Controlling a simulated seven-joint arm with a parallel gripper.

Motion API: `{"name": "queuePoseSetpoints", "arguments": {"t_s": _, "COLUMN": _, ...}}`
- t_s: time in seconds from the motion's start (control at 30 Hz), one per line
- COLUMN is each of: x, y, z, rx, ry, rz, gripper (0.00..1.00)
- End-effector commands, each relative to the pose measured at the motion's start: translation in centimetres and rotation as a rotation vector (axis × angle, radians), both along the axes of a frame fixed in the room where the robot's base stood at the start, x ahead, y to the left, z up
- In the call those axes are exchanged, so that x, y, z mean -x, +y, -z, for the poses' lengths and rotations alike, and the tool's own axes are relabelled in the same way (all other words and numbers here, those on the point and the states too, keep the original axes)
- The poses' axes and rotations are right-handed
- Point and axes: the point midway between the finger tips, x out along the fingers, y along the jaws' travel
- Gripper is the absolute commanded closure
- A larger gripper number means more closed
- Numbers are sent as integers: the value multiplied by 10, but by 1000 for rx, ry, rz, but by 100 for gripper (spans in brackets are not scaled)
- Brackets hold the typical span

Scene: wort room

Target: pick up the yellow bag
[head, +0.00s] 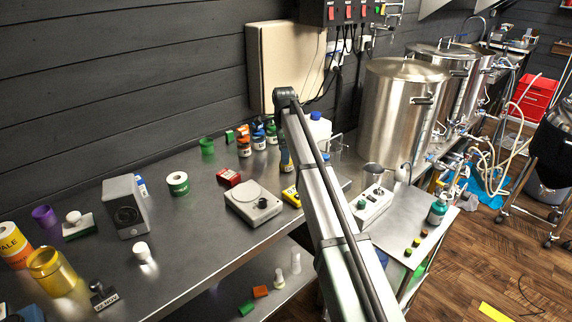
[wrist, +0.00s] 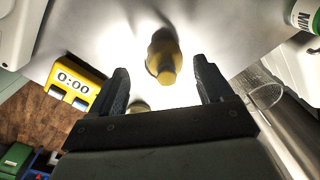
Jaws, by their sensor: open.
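I can make out no clear yellow bag in either view. In the wrist view my gripper (wrist: 162,82) is open, with its fingers apart. A dark and yellow bottle-like object (wrist: 164,66) shows between and beyond the fingertips; I cannot tell whether it is the bag. Another small yellowish thing (wrist: 138,105) is mostly hidden behind the gripper's front edge. A yellow timer (wrist: 75,84) reading 0:00 lies left of the fingers; it also shows in the head view (head: 291,196). In the head view my arm hides the gripper.
A white scale (head: 253,203) and a red box (head: 229,178) stand on the steel bench (head: 205,235). Several small jars stand by the wall. A large steel kettle (head: 398,115) stands right of my arm.

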Motion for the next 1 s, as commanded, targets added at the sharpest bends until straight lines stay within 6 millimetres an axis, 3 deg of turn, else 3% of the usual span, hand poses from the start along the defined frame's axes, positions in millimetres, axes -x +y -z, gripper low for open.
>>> {"name": "queuePoseSetpoints", "arguments": {"t_s": 0.23, "x": -2, "y": 0, "z": 13, "rx": 0, "ry": 1, "rz": 0, "gripper": 20}}
{"name": "queuePoseSetpoints", "arguments": {"t_s": 0.53, "x": -7, "y": 0, "z": 50, "rx": 0, "ry": 1, "rz": 0, "gripper": 20}}
{"name": "queuePoseSetpoints", "arguments": {"t_s": 0.83, "x": -7, "y": 0, "z": 55, "rx": 0, "ry": 0, "rz": 0, "gripper": 20}}
{"name": "queuePoseSetpoints", "arguments": {"t_s": 1.0, "x": -7, "y": 0, "z": 55, "rx": 0, "ry": 0, "rz": 0, "gripper": 36}}
